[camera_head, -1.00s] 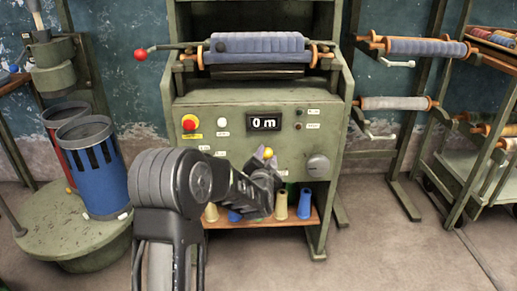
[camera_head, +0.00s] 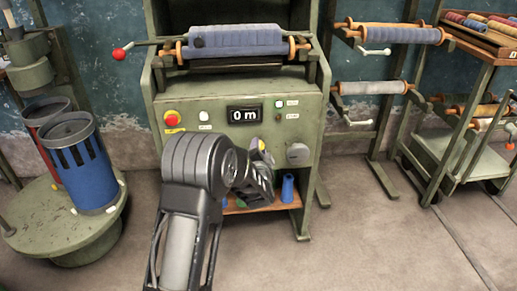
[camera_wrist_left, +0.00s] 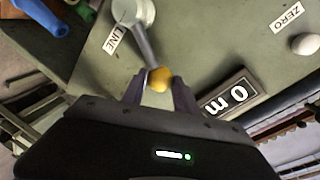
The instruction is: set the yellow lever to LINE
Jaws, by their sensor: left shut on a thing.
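The yellow lever shows its round yellow knob (camera_head: 262,145) on the front of the green machine, below the counter. In the left wrist view the knob (camera_wrist_left: 160,79) sits at the end of a grey stem from a pale hub. The LINE label (camera_wrist_left: 115,38) is beside the hub, and the stem points away to one side of it. My left gripper (camera_wrist_left: 158,91) is shut on the knob, with one finger on each side. In the head view my left gripper (camera_head: 264,172) hides the stem and hub. My right gripper is out of view.
The counter (camera_head: 244,115) reads 0 m. A red button (camera_head: 171,118) is at the panel's left and a grey dial (camera_head: 298,154) at its right. A blue cone (camera_head: 288,188) stands on the shelf below. A blue bin (camera_head: 76,160) stands at the left.

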